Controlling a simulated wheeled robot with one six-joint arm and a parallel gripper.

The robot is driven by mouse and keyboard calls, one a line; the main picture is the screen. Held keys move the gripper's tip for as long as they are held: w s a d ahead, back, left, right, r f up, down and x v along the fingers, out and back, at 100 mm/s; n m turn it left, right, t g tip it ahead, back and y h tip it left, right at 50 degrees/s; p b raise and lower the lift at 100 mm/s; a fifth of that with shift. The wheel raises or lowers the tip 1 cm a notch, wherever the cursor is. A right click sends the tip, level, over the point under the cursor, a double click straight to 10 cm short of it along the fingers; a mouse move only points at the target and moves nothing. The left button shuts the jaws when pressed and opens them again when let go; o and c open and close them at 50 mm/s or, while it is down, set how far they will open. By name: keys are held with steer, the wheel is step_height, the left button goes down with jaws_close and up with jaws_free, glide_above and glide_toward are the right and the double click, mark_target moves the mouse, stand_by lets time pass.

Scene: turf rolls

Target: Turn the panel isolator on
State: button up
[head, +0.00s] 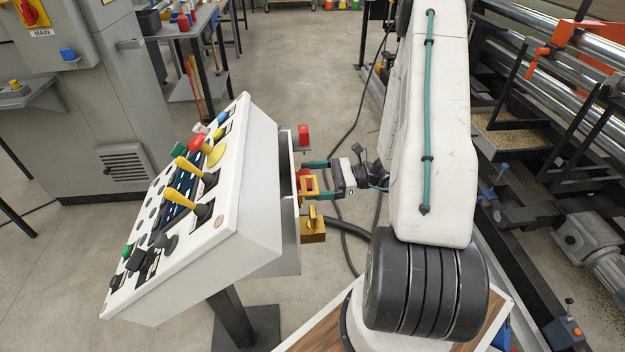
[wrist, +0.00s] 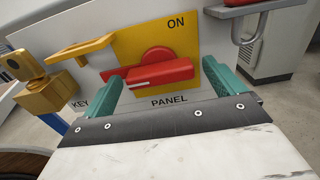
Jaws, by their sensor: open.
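The panel isolator is a red rotary handle (wrist: 160,73) on a yellow plate (wrist: 187,38) marked ON at the top, with PANEL written below. The handle lies nearly crosswise, not pointing up at ON. In the head view the red handle (head: 309,183) is on the console's right side, partly hidden. My gripper (wrist: 161,76) is open, with one green finger on each side of the handle. I cannot tell whether either finger touches it. In the head view my gripper (head: 316,181) reaches the console side from the right.
A brass key switch (wrist: 38,75) sits left of the isolator, beside a yellow bracket (wrist: 85,50). A red part on a grey hook (wrist: 248,25) is at the upper right. The sloping console (head: 190,190) carries levers and buttons. A cabinet holds another isolator, marked MAIN (head: 32,12).

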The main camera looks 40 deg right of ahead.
steer(key=shift+w+a, duration=0.1)
steer(key=shift+a, duration=0.05)
steer(key=c, duration=1)
steer(key=shift+m, duration=8.9)
